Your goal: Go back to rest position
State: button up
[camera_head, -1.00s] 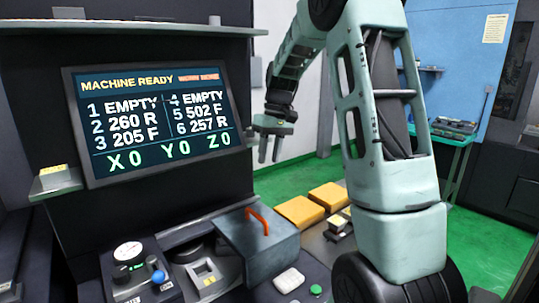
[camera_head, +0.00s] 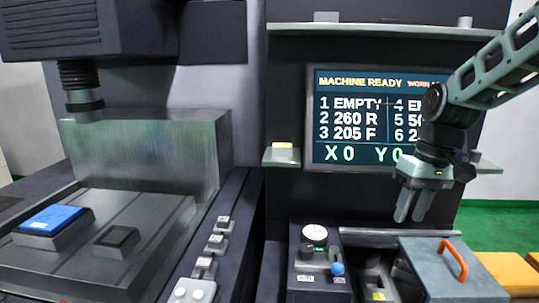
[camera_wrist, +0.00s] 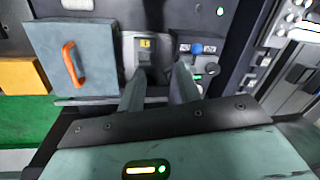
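My gripper (camera_head: 413,212) hangs in the air in front of the right part of the dark machine panel, fingers pointing down. In the wrist view its two fingers (camera_wrist: 160,78) stand apart with nothing between them. My arm comes in from the upper right and covers part of the screen (camera_head: 365,120), which reads MACHINE READY. A grey box with an orange handle (camera_head: 428,268) is below and to the right of the gripper. The box also shows at the left of the wrist view (camera_wrist: 85,62).
A dial unit with a blue knob (camera_head: 318,262) stands below the screen. At left are the machine head (camera_head: 85,103), a metal bed with a blue-topped block (camera_head: 55,222), and a dark square block (camera_head: 117,240). Yellow boxes (camera_head: 508,272) stand at right. Green floor (camera_head: 495,219) shows beyond.

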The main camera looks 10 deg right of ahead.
jog(key=s+a+f+n, duration=0.2)
jog(key=s+a+n, duration=0.1)
jog(key=s+a, duration=0.8)
jog(key=s+a+f+n+h, duration=0.1)
jog(key=s+a+f+n, duration=0.2)
jog(key=s+a, duration=0.4)
jog(key=s, duration=0.3)
jog(key=shift+s+a+f, duration=0.4)
